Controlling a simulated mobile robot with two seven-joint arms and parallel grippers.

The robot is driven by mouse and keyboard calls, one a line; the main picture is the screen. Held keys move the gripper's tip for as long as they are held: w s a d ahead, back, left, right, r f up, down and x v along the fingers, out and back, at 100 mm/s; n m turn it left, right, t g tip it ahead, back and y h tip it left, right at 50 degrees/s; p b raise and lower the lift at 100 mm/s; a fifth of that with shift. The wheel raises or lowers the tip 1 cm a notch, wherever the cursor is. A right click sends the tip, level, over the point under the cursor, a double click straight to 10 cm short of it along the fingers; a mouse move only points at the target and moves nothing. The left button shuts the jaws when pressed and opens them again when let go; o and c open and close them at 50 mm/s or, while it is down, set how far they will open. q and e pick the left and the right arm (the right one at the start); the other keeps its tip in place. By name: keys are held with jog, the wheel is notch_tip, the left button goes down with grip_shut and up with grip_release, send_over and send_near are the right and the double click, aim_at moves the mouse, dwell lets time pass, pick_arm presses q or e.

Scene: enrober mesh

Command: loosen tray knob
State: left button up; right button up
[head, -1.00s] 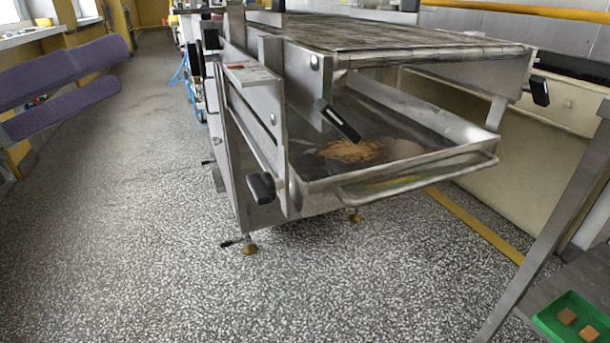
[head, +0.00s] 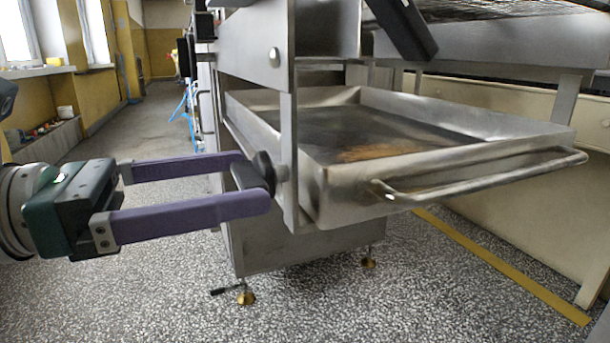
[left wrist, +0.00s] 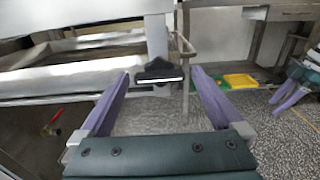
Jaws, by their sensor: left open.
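The tray knob (head: 252,174) is a black knob on the left side of the steel frame, beside the tray's front corner. It also shows in the left wrist view (left wrist: 160,73). My left gripper (head: 257,184) comes in from the left, with its two purple fingers open and the knob between their tips. In the left wrist view a gap shows on both sides of the knob, so I see no grip on it. The steel tray (head: 480,165) holds a brown residue and has a bar handle (head: 470,185). My right gripper (left wrist: 288,92) shows small at the wrist view's right edge.
The machine's foot (head: 245,296) stands on the speckled floor. The floor left of the machine is clear.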

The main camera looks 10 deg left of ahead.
pick_arm(q)
jog(key=shift+x, duration=1.15)
jog(key=shift+c, duration=0.2)
jog(key=c, duration=1.2)
